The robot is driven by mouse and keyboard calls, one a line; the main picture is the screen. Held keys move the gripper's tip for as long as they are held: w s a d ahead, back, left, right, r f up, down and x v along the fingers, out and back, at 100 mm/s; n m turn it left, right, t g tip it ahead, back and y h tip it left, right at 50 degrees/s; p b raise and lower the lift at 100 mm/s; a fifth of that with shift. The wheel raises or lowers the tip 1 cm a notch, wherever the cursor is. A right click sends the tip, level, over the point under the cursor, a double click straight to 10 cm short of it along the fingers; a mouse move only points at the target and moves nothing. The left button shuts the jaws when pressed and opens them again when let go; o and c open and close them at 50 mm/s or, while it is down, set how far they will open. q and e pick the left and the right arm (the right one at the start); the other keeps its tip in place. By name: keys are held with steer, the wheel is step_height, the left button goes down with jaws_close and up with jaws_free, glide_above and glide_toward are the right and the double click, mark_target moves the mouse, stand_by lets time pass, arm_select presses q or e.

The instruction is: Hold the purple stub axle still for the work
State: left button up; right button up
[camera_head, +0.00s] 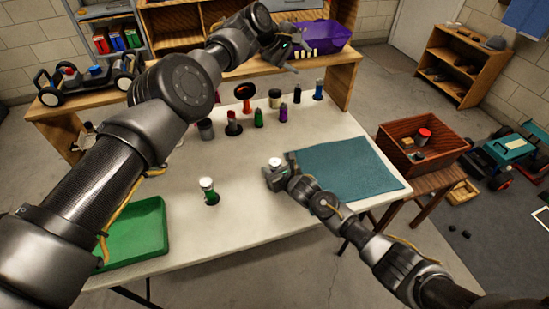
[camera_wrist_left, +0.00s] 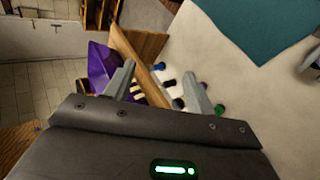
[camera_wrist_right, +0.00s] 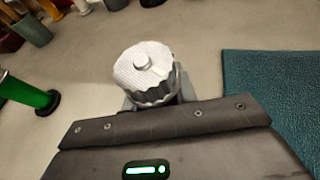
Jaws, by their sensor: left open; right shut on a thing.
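The purple stub axle (camera_head: 283,114) appears to be the small purple upright piece among the parts at the back of the white table. My left gripper (camera_head: 296,46) is open and empty, high near the purple bin and away from that piece. Its spread fingers (camera_wrist_left: 160,88) show in the left wrist view. My right gripper (camera_head: 274,174) is low over the table beside the teal mat, shut on a white-capped part (camera_wrist_right: 146,68). The cap is round with a ridged edge; the part's lower body is mostly hidden by the gripper.
A green-bodied, white-capped part (camera_head: 208,190) stands to the left of my right gripper. A green tray (camera_head: 135,235) lies at the left front. The teal mat (camera_head: 345,170) is bare. The purple bin (camera_head: 322,38) sits on a shelf behind. A wooden crate (camera_head: 425,142) stands at right.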

arm_select(q)
steer(key=s+f+m+g+y, duration=0.2)
steer(key=s+f, duration=0.3)
steer(key=f, duration=0.1)
steer(key=n+g+y, duration=0.2)
steer(key=g+y, duration=0.1)
steer(key=y, duration=0.3)
glide_above(275, 161)
step_height(275, 161, down, 8)
steer(key=shift+f, duration=0.25)
step_height(275, 161, down, 12)
steer(key=shift+r, duration=0.15)
steer(key=shift+c, duration=0.4)
